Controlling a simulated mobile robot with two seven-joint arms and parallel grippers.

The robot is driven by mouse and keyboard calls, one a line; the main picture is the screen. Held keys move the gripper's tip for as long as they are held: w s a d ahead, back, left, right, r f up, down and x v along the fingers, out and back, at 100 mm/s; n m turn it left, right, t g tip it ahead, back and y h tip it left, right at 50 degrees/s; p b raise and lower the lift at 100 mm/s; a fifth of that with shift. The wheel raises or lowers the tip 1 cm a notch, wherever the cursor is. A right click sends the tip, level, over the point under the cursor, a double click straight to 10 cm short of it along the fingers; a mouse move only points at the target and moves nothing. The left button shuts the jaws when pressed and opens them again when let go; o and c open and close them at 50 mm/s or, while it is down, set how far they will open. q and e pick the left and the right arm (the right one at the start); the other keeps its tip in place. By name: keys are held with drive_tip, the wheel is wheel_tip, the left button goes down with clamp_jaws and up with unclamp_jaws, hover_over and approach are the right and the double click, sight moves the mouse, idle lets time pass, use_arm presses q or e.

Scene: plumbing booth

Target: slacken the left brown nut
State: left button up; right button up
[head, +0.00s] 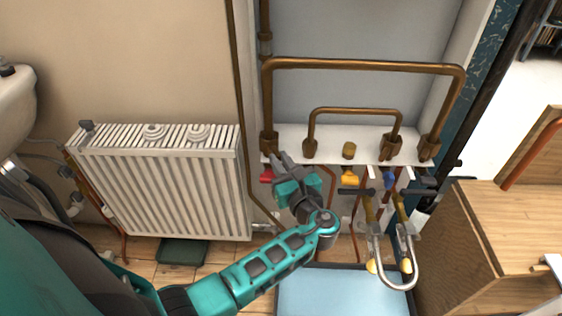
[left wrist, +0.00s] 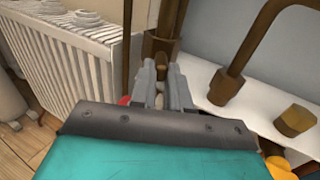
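The left brown nut (head: 268,145) is at the foot of the tall brown pipe, at the left end of the white shelf. In the left wrist view the nut (left wrist: 161,45) stands upright just beyond my fingertips. My left gripper (head: 278,158) is just in front of the nut in the head view. In the left wrist view its two grey fingers (left wrist: 161,72) stand apart, with a narrow brown part showing between their tips. Whether they touch the nut is hard to tell. My right gripper is not in view.
Other brown fittings (head: 310,148) stand along the shelf (head: 330,133) to the right, under a smaller pipe loop. A yellow valve handle (head: 350,180) sits below. A white radiator (head: 165,185) stands on the left, a wooden cabinet (head: 500,240) on the right.

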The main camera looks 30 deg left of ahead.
use_arm(q)
clamp_jaws()
drive_tip(key=shift+w+d+n+g+y, duration=0.15)
drive_tip(key=shift+w+n+g+y, duration=0.3)
drive_tip(key=shift+g, duration=0.25)
drive_tip(key=shift+w+d+n+g+y, duration=0.2)
drive_tip(key=shift+n+g+y, duration=0.15)
drive_tip(key=shift+n+g, duration=0.3)
drive_tip(key=o, duration=0.5)
unclamp_jaws()
